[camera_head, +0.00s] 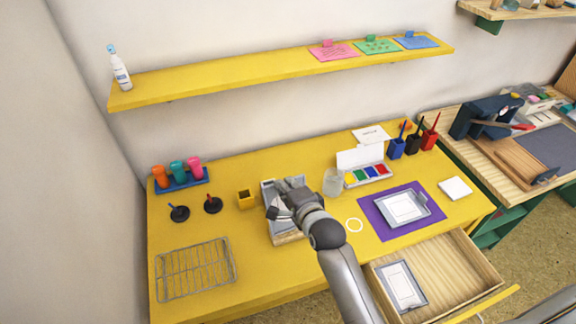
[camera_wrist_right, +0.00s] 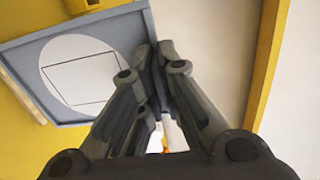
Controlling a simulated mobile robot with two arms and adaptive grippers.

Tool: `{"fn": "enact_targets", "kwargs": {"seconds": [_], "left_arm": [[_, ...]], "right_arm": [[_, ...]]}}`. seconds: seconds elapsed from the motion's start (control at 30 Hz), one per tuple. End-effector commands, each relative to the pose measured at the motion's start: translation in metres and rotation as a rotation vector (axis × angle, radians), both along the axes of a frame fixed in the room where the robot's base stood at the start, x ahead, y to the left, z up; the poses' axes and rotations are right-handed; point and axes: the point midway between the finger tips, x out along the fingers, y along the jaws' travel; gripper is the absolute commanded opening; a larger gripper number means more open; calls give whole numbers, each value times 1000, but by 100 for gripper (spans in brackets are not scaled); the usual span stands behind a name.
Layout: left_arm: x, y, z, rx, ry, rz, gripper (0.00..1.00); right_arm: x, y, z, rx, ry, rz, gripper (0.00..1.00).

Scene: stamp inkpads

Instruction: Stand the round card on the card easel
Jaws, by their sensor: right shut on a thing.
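In the head view the gripper hides much of the card. A grey stand with a pale wooden front ledge (camera_head: 289,238), seemingly the card easel, is directly under the gripper. I cannot tell whether the card rests on it. My left gripper is not in view.
A wire rack (camera_head: 196,269) lies at the left front, with two black-based stamps (camera_head: 179,213) behind it. A purple mat (camera_head: 376,222) and an open drawer (camera_head: 450,267) are further right.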

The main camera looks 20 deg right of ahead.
Motion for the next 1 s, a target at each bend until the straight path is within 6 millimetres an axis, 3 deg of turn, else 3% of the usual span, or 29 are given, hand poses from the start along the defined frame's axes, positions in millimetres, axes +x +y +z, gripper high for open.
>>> {"fn": "enact_targets", "kwargs": {"seconds": [0.2, 0.77, 1.0], "left_arm": [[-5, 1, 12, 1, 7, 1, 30], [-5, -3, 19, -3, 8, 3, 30], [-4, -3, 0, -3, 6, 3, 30]], "right_arm": [[-6, -15, 0, 4, -56, -72, 0], [-7, -16, 2, 6, -66, -79, 0], [3, -16, -20, 4, -67, -78, 0]]}}
